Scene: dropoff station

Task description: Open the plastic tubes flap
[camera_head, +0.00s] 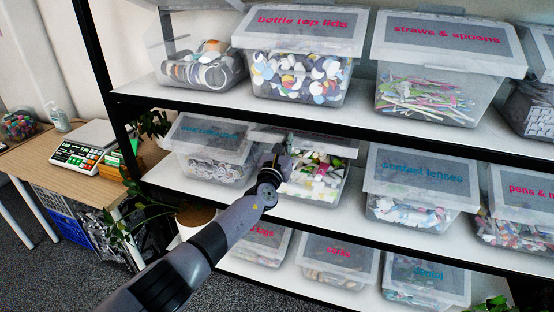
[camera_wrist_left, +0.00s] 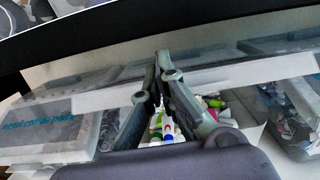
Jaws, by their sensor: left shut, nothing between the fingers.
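The plastic tubes bin (camera_head: 318,186) is a clear bin on the middle shelf, holding white, green and pink tubes. Its flap (camera_head: 325,142) shows only as a thin pale strip at the top, with no readable label, and looks tilted up. In the left wrist view the flap (camera_wrist_left: 225,84) is a translucent band across the bin, with colourful tubes (camera_wrist_left: 168,130) below it. My left gripper (camera_head: 280,152) is at the bin's upper front left. In the left wrist view its fingers (camera_wrist_left: 162,56) are shut and empty, with the tips at the flap; contact is unclear. My right gripper is out of view.
A closed bin (camera_head: 210,140) stands close on the left, and the contact lenses bin (camera_head: 420,185) on the right. The upper shelf edge (camera_head: 220,110) runs close above. A potted plant (camera_head: 195,218) and a desk (camera_head: 55,150) are at the left.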

